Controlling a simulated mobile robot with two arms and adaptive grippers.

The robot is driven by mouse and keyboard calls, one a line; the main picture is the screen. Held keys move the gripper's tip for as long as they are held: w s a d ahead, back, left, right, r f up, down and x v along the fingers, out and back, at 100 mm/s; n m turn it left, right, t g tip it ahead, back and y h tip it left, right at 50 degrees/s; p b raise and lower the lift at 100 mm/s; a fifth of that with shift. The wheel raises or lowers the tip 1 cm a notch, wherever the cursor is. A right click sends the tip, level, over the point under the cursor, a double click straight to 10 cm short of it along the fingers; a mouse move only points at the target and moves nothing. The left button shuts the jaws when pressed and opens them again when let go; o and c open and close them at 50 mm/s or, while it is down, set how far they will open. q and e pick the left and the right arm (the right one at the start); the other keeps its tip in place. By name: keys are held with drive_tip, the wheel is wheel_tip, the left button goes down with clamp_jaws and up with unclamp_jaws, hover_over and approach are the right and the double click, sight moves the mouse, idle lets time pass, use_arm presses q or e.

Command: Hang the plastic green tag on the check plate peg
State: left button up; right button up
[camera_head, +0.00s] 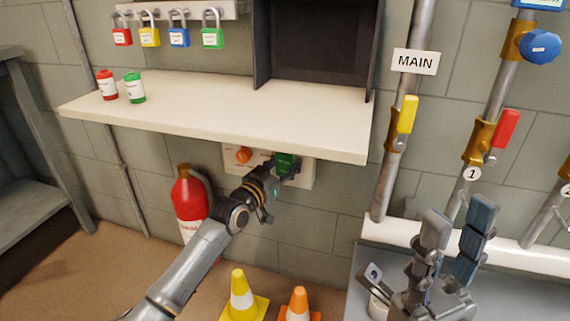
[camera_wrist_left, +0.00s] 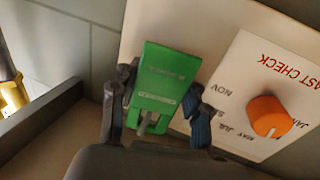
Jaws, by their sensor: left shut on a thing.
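The green tag (camera_wrist_left: 168,72) is a flat plastic piece with faint print, held between the two fingers of my left gripper (camera_wrist_left: 157,108). In the head view the green tag (camera_head: 285,161) is against or just in front of the white check plate (camera_head: 306,178), under the shelf. My left gripper (camera_head: 283,172) is shut on it there. The plate (camera_wrist_left: 222,75) reads "LAST CHECK" beside an orange knob (camera_wrist_left: 268,115). I cannot make out the peg; a small grey part shows at the tag's lower end. My right gripper (camera_head: 458,225) is open and empty at the lower right.
The white shelf (camera_head: 230,115) overhangs the plate. Several padlocks (camera_head: 180,30) hang above it. A red extinguisher (camera_head: 189,205) and two cones (camera_head: 241,295) stand below. Pipes with a yellow handle (camera_head: 407,114) and a red handle (camera_head: 505,128) rise at right, above a grey bench (camera_head: 350,290).

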use_arm(q)
drive_tip(key=shift+d, duration=0.1)
drive_tip(key=o, duration=1.4)
